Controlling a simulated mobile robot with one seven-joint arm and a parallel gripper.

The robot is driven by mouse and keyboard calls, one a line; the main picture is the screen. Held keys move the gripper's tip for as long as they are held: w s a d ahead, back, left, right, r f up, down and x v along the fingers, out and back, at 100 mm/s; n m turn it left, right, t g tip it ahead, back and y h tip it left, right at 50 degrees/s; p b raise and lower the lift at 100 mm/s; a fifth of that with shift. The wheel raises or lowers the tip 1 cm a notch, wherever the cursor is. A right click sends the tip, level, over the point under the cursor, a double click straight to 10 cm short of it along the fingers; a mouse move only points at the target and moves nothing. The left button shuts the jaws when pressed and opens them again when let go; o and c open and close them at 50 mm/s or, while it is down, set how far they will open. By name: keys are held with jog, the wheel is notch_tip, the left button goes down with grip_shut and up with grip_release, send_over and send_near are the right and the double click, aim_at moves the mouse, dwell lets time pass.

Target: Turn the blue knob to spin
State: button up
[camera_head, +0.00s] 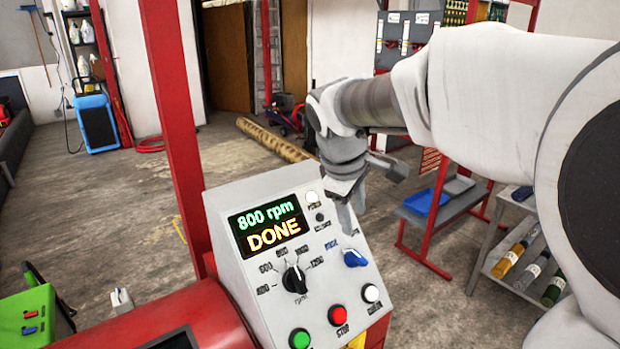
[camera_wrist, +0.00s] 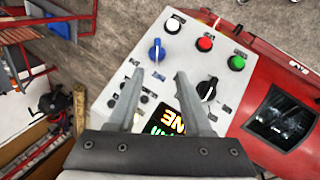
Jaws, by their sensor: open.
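The blue knob (camera_head: 355,258) sits on the right side of the sloped grey control panel (camera_head: 232,195), with a small label by it too small to read surely. It also shows in the wrist view (camera_wrist: 156,50), just beyond the fingertips and roughly between their lines. My gripper (camera_head: 348,230) is above the panel, close to the knob and apart from it. In the wrist view my gripper (camera_wrist: 161,74) has its two fingers spread with nothing between them. The display (camera_head: 269,226) reads "800 rpm" in green and "DONE" in orange.
A black knob (camera_head: 294,279) with speed marks, a green button (camera_head: 299,338), a red button (camera_head: 338,315) and a white button (camera_head: 371,293) share the panel. A red frame post (camera_head: 172,110) stands to the left. A shelf with bottles (camera_head: 520,265) stands at right.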

aim_at(359, 255)
jog(key=x, duration=1.2)
jog(key=w+x, duration=0.1)
jog(key=x, duration=0.5)
jog(key=shift+r+b, duration=0.2)
jog(key=shift+b, duration=0.2)
grip_shut()
